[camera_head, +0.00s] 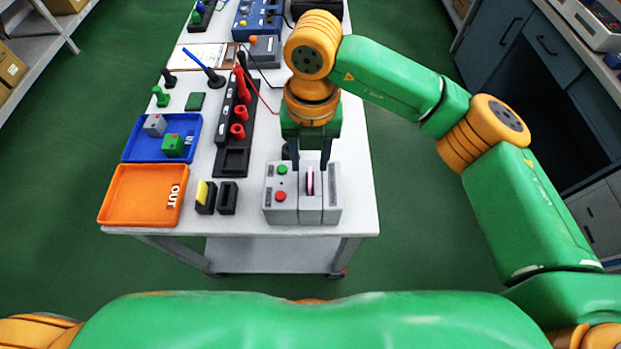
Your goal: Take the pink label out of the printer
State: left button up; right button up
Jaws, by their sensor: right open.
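The grey printer (284,207) stands near the front right of the white table, with a green button and a red button on its left part. The pink label (310,182) stands upright in the slot on the printer's right part. My right gripper (310,166) points down over the printer. Its two dark fingers are apart, one on each side of the label's top end; I cannot tell whether they touch it. My left gripper is not in view.
An orange OUT tray (131,194), a blue tray (130,151) with two small blocks, and two black holders (228,199) stand left of the printer. A black rack (231,163) with red parts lies behind. The table's front edge is close.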

aim_at(310, 175)
jog(key=f+p, duration=0.1)
jog(key=f, duration=0.1)
jog(key=f+p, duration=0.1)
jog(key=f, duration=0.1)
jog(key=f+p, duration=0.1)
jog(key=f, duration=0.1)
jog(key=shift+w+f, duration=0.1)
jog(key=shift+w, duration=0.2)
jog(key=shift+f, duration=0.35)
grip_shut()
